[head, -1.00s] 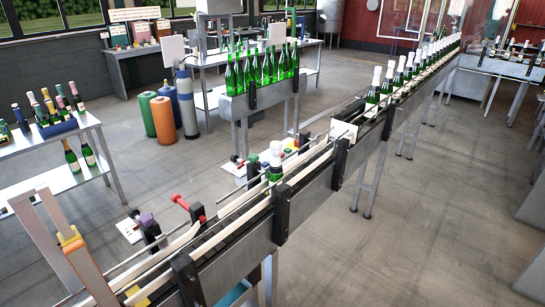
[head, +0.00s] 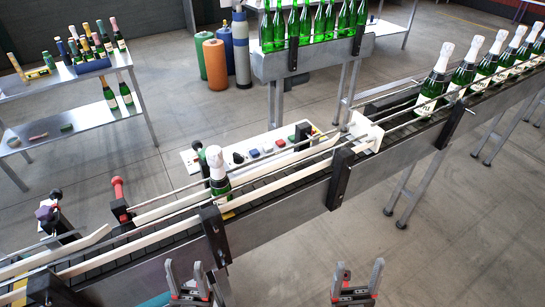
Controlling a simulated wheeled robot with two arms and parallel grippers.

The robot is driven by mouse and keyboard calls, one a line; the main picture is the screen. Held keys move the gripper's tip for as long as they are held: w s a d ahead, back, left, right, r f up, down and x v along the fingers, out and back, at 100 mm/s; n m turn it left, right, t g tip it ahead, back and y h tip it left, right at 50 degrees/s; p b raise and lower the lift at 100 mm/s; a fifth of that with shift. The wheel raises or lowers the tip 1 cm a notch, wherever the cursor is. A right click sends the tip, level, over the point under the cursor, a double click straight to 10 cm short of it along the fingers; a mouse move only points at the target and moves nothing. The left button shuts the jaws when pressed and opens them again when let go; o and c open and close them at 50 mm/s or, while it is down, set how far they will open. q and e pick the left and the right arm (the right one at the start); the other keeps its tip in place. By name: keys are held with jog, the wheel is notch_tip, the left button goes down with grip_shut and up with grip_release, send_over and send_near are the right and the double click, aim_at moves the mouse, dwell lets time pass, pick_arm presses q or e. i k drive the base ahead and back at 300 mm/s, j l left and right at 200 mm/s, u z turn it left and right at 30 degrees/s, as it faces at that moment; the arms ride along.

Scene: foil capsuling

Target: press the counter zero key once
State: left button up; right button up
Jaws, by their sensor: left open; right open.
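A pale control panel (head: 228,157) lies behind the conveyor in the head view. It carries several small keys, among them a blue key (head: 253,153), a red key (head: 280,143) and a dark block (head: 303,132). Labels are too small to read, so I cannot tell which is the counter zero key. The conveyor rails hide the panel's front edge in part. My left gripper (head: 184,268) is open and empty at the bottom, on the near side of the conveyor. My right gripper (head: 359,266) is open and empty, further right on the same side. Both are well apart from the panel.
The conveyor (head: 280,208) crosses between my grippers and the panel. A white-capped bottle (head: 217,172) stands on it before the panel; several more (head: 432,85) queue at right. A red-knobbed lever (head: 118,190) stands at left. The floor at lower right is clear.

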aim_at(254, 152)
jog(key=l+u, duration=0.5)
jog(key=l, duration=0.8)
jog(key=k, duration=0.05)
